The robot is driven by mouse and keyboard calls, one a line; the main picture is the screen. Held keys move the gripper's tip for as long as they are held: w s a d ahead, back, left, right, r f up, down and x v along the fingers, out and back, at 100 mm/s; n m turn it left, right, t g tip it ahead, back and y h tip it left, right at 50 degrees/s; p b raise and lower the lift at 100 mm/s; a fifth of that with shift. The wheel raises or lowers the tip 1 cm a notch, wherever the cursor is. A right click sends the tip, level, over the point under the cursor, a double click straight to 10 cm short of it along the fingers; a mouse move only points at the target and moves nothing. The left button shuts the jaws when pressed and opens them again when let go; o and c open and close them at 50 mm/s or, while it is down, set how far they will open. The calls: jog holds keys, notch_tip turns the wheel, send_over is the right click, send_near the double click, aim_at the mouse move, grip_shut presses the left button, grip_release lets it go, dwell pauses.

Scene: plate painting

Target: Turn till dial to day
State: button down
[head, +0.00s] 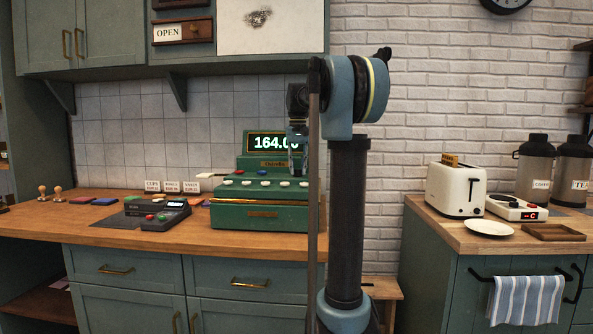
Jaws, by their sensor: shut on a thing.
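The green till (262,217) stands on the wooden counter, with a lit display (268,143) whose digits read 164 and are partly covered at the right. My gripper (298,162) points down at the right part of the till, beside the display. It is shut on what seems to be the till dial. The dial itself is hidden by my gripper and arm, so its setting cannot be read. Rows of pale, red and blue keys show on the sloped front of the till.
A dark card terminal (158,211) sits left of the till, with small price signs (172,187) behind it. Wooden stamps (50,192) are at the far left. On the right counter stand a toaster (456,190), a white plate (489,228) and dark canisters (573,172).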

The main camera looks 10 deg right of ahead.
jog(key=shift+m, duration=0.3)
jog(key=c, duration=1.3)
grip_release()
jog(key=shift+c, duration=0.2)
jog(key=shift+r, duration=0.1)
notch_tip(320, 180, up, 12)
jog(key=shift+f, duration=0.2)
